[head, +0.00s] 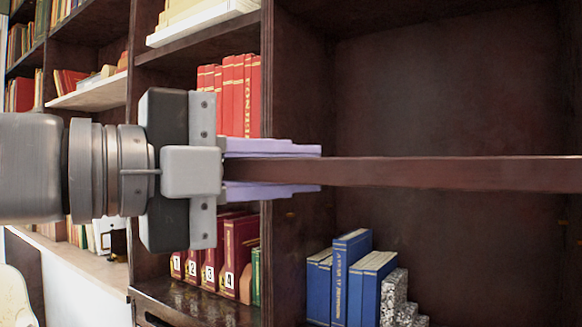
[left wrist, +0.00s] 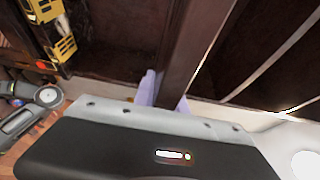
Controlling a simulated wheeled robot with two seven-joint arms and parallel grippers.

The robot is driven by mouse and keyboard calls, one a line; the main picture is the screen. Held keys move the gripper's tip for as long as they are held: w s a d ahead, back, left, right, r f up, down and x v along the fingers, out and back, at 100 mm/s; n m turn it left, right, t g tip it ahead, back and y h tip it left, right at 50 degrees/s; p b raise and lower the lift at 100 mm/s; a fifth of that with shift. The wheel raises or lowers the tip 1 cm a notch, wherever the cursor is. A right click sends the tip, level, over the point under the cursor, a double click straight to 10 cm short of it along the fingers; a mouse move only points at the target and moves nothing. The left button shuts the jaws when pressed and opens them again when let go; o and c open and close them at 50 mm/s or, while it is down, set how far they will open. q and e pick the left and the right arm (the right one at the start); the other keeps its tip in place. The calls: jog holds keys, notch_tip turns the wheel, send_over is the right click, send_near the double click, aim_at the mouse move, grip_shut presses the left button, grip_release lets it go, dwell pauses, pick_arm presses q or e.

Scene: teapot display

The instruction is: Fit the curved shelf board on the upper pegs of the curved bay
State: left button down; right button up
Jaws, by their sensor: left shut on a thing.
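My left gripper (head: 318,170) comes in from the left in the head view, its lilac fingers shut on the left end of the dark brown shelf board (head: 450,173). The board extends level to the right edge of the picture, in front of the dark bay (head: 450,80). I see its long edge, so its curve does not show. In the left wrist view the board (left wrist: 192,50) runs up and away from between the fingers (left wrist: 166,95). Other pegs are hidden or too dark to tell.
Blue books (head: 352,275) and a speckled grey block (head: 397,297) stand in the bay below the board. Red books (head: 238,95) and numbered burgundy binders (head: 237,255) fill the neighbouring bay on the left. The space above the board looks empty.

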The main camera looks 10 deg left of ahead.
pick_arm(q)
jog(key=shift+w+d+r+p, duration=0.15)
jog(key=shift+w+d, duration=0.7)
jog(key=shift+w, duration=1.35)
jog(key=shift+w+d+p, duration=0.1)
jog(key=shift+w+d, duration=0.8)
jog(key=shift+w, duration=1.35)
jog(key=shift+w+d+r+p, duration=0.15)
jog(key=shift+w+d, duration=0.7)
jog(key=shift+w, duration=1.35)
dwell(1.3)
